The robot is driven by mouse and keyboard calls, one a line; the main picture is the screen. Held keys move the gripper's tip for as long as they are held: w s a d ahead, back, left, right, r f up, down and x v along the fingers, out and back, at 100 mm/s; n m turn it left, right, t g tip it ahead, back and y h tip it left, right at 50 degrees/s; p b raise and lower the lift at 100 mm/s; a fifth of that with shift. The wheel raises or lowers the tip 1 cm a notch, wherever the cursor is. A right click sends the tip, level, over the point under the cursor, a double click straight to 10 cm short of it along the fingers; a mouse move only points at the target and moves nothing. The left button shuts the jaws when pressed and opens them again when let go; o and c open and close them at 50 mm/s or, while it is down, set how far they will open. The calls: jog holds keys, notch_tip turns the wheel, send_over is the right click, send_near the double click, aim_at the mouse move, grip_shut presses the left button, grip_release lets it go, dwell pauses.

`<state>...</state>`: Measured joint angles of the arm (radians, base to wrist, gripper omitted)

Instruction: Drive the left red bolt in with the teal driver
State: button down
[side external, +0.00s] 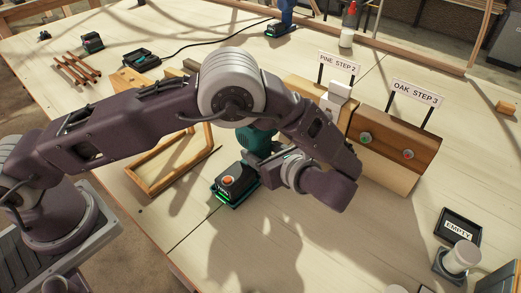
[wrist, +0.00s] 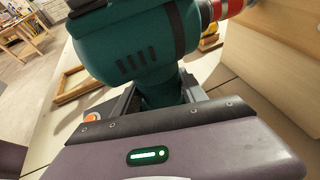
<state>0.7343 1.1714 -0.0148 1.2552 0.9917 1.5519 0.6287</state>
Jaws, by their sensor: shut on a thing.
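The teal driver (wrist: 135,50) fills the top of the wrist view, its grip between my jaws and its red collar (wrist: 215,10) pointing right. My gripper (wrist: 163,98) is shut on that grip. In the side view the driver (side external: 256,140) is partly hidden behind my arm. The oak board (side external: 425,150) shows a greenish-grey bolt head (side external: 366,138) at left and a red bolt (side external: 408,154) at right. My arm covers part of the pine board (side external: 300,88), so any bolt low on it is hidden. No bolt shows in the wrist view.
A dark dock (side external: 228,187) with an orange button and green light lies beside my gripper. A wooden frame (side external: 150,180) lies left. Signs "PINE STEP 2" (side external: 339,63) and "OAK STEP 3" (side external: 415,93) stand above the boards. A tray marked "EMPTY" (side external: 440,222) lies front right.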

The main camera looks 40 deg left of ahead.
jog(key=shift+w+r, duration=0.1)
jog(key=shift+w, duration=1.6)
dwell(6.3)
